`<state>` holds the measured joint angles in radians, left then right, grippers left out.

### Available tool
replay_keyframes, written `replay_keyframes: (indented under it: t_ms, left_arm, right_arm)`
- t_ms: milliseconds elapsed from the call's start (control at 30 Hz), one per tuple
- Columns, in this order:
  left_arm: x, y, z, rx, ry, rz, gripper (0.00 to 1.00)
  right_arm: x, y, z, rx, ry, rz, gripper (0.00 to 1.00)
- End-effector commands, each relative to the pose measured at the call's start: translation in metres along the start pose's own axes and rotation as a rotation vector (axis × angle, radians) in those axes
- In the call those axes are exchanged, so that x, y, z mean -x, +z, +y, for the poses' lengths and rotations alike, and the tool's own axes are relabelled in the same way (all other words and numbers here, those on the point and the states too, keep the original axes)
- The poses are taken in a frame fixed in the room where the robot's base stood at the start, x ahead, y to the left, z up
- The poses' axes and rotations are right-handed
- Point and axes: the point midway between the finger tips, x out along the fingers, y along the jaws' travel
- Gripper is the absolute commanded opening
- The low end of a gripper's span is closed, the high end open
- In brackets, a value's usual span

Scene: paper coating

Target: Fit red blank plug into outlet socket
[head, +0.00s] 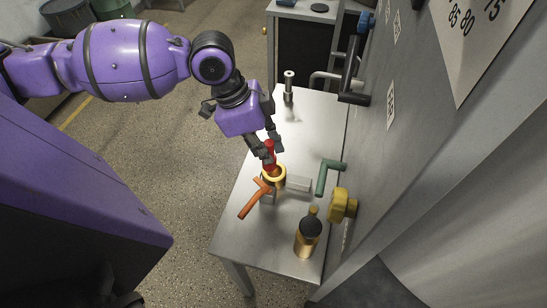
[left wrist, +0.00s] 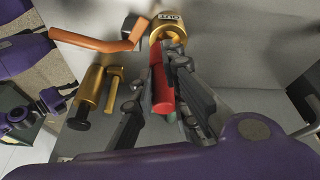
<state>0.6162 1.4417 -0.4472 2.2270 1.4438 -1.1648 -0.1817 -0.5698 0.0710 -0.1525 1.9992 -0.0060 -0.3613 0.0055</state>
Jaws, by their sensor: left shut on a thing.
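The red blank plug (head: 269,151) is held in my left gripper (head: 268,146), which comes down over the table from the upper left. The plug also shows in the left wrist view (left wrist: 161,88), between the two dark fingers (left wrist: 163,82). The outlet socket, a brass-coloured ring (head: 280,176), sits just below the plug. In the left wrist view the ring (left wrist: 167,27) is at the plug's far end. The plug's lower end is at the ring's mouth; I cannot tell whether it is inside.
An orange lever handle (head: 252,202) sits beside the ring. A brass bottle with a black top (head: 308,233) stands on the metal table (head: 242,226).

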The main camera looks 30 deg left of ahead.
Motion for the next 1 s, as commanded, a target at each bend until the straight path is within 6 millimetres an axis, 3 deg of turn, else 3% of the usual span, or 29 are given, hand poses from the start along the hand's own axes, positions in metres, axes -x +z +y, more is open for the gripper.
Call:
replay_keyframes:
  t_ms: [267, 467, 1000]
  left_arm:
    - [-0.019, -0.006, -0.011, -0.001, 0.000, 0.003, 0.00]
    - [-0.047, 0.004, -0.012, 0.000, 0.000, 0.000, 0.00]
    - [-0.055, 0.007, -0.013, 0.000, -0.001, 0.002, 0.00]
  right_arm:
    - [-0.002, 0.005, -0.002, 0.002, -0.003, -0.008, 0.00]
    - [-0.003, 0.011, -0.001, 0.007, -0.004, -0.018, 0.00]
    - [-0.003, 0.010, -0.001, 0.009, -0.005, -0.018, 0.00]
